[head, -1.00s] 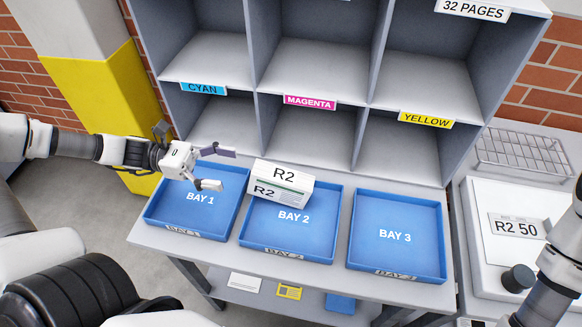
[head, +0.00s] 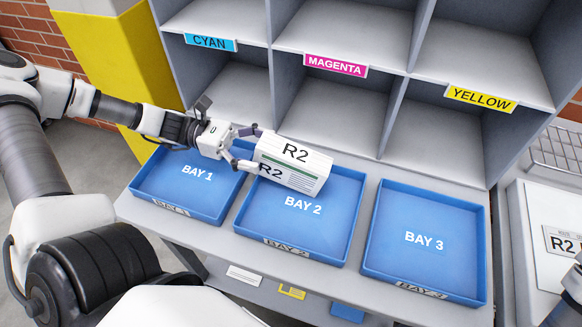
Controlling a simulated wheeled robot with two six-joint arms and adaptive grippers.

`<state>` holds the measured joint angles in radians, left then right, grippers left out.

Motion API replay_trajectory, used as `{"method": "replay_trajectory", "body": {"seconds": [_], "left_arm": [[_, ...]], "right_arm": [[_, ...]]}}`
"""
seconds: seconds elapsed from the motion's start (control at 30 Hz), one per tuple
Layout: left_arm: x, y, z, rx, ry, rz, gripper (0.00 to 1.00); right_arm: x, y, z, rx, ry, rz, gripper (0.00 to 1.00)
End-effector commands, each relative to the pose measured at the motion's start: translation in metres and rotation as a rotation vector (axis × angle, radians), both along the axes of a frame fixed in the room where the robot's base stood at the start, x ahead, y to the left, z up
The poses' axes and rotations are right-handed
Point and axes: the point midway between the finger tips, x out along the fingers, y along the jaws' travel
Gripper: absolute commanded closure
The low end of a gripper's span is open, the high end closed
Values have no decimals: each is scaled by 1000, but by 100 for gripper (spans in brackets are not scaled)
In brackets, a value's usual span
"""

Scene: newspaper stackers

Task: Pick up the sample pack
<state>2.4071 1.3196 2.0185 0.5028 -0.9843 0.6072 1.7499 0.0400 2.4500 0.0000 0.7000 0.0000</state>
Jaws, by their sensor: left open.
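The sample pack is a white box-like pack marked R2 (head: 294,164), with a green stripe on its front face. It sits at the back left of the blue tray labelled BAY 2 (head: 357,200). My left gripper (head: 246,148) is open at the pack's left end. One finger is near the upper left edge and the other near the lower left corner. I cannot tell whether either finger touches the pack. Part of my right arm shows at the lower right corner, but its gripper is out of view.
Blue trays BAY 1 (head: 182,188) and BAY 3 (head: 424,237) flank BAY 2 and look empty. A grey shelf unit with CYAN, MAGENTA (head: 335,65) and YELLOW labels stands behind them. A white device with an R2 label (head: 565,243) and a wire rack (head: 560,148) are at right.

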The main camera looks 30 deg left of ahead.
Motion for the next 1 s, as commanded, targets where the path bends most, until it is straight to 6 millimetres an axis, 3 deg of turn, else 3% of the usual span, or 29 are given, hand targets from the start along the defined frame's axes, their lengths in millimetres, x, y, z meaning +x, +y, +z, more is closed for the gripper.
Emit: {"method": "replay_trajectory", "body": {"seconds": [0.2, 0.37, 0.57, 0.6, 0.63, 0.8, 1.0], "left_arm": [[10, -30, -9, 6, 2, -7, 20], [15, -49, -4, 2, 0, -3, 20], [16, -51, -1, 0, -1, 1, 20], [16, -51, -1, 0, -1, 1, 23], [16, -51, -1, 0, -1, 1, 34], [16, -51, -1, 0, -1, 1, 94], [16, -51, -1, 0, -2, 1, 100]], "right_arm": [[0, 0, -31, 0, 0, 0, 52], [0, 0, -38, 0, 0, 0, 52], [0, 0, -36, 0, 0, 0, 52], [0, 0, -36, 0, 0, 0, 52], [0, 0, -36, 0, 0, 0, 52], [0, 0, -36, 0, 0, 0, 52], [0, 0, -36, 0, 0, 0, 52]]}}
